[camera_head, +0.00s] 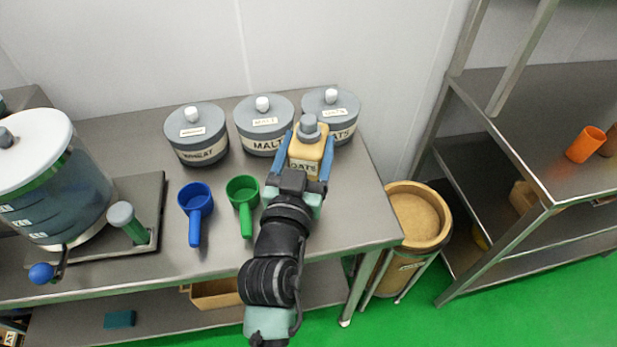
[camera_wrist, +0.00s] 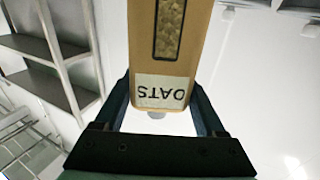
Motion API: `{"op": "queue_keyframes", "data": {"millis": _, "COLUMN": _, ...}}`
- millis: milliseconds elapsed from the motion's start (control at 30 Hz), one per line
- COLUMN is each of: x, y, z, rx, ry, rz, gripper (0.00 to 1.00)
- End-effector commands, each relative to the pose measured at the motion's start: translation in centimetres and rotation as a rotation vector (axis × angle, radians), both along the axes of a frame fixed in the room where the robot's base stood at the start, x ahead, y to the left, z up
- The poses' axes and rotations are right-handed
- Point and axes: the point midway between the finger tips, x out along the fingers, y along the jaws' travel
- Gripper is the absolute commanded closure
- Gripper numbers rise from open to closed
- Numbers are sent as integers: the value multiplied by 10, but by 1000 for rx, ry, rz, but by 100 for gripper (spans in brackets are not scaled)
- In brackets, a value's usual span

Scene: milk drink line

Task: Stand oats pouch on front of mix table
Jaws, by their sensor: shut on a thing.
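The oats pouch (camera_head: 308,148) is a tan pack with a grey cap and an OATS label. My gripper (camera_head: 308,158) is shut on it, with one blue finger on each side. In the wrist view the pouch (camera_wrist: 170,50) shows its label and a window of oats, between the dark fingers (camera_wrist: 162,110). The mix table (camera_head: 340,215) is the grey metal table under my arm. The pouch is over its right part, in front of the right lidded tub; I cannot tell whether its base touches the tabletop.
Three lidded grey tubs (camera_head: 197,133) line the back of the table. A blue scoop (camera_head: 195,205) and a green scoop (camera_head: 243,200) lie left of my arm. A large clear dispenser (camera_head: 50,190) stands at the left. A tan bin (camera_head: 415,220) stands right of the table, before a metal rack (camera_head: 500,150).

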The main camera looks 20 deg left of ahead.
Motion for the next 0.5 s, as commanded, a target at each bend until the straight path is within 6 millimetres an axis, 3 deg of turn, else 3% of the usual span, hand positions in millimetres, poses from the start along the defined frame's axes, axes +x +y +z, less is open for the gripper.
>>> {"op": "queue_keyframes", "data": {"millis": 400, "x": 0, "y": 0, "z": -48, "rx": 1, "ry": -6, "rz": 2, "gripper": 100}}
{"op": "queue_keyframes", "data": {"millis": 500, "x": 0, "y": 0, "z": -51, "rx": 3, "ry": -8, "rz": 2, "gripper": 100}}
